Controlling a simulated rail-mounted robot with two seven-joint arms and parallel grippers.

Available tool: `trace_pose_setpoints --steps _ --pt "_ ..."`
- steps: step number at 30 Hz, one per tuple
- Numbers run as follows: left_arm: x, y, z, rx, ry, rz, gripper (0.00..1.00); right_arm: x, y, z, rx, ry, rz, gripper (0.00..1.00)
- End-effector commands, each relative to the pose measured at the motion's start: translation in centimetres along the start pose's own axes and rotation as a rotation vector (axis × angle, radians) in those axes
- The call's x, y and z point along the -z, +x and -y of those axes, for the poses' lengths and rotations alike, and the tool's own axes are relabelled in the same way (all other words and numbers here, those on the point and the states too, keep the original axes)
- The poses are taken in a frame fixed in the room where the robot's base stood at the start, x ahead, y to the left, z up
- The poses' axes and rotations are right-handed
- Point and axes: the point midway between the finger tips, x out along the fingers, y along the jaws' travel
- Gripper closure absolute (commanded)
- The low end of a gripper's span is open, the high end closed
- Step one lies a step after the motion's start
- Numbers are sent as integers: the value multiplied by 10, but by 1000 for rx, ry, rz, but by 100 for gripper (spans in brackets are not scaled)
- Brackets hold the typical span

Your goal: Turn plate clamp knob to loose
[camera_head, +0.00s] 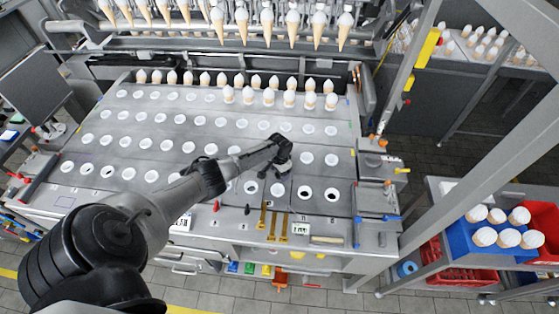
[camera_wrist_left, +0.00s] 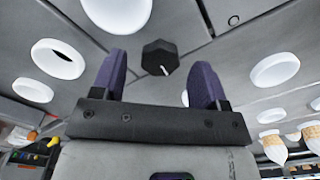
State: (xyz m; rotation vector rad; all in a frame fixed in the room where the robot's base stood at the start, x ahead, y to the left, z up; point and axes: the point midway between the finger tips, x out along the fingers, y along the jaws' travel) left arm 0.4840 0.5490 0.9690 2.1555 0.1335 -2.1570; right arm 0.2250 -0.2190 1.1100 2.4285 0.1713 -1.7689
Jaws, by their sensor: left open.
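The clamp knob (camera_wrist_left: 160,57) is a dark faceted knob with a white pointer line, set on the grey plate in the left wrist view. My left gripper (camera_wrist_left: 158,80) is open, its two purple-lined fingers apart on either side of the knob's line in that view. The knob lies beyond the fingertips and I see no contact. In the head view my left gripper (camera_head: 274,174) hangs over the right-middle part of the plate (camera_head: 235,148). The knob cannot be told apart there beneath the gripper. My right gripper is not in view.
White-ringed holes surround the knob, such as one white ring (camera_wrist_left: 57,60). Filled cones (camera_head: 290,100) stand in the plate's back rows, and more hang from a rack (camera_head: 240,22) above. Brass tools (camera_head: 272,222) lie at the front edge. A blue cone tray (camera_head: 480,240) stands right.

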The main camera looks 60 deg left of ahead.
Motion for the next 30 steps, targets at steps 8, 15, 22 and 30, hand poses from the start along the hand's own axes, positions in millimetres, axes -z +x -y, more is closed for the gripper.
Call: trace_pose_setpoints --steps 8,15,22,30 --pt "0 -53 1 2 2 -4 33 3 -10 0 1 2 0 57" --pt "0 -95 0 2 2 -3 33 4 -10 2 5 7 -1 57" --pt "0 -119 0 0 0 -1 33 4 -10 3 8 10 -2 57" --pt "0 -126 0 0 0 -1 33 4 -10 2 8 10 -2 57"
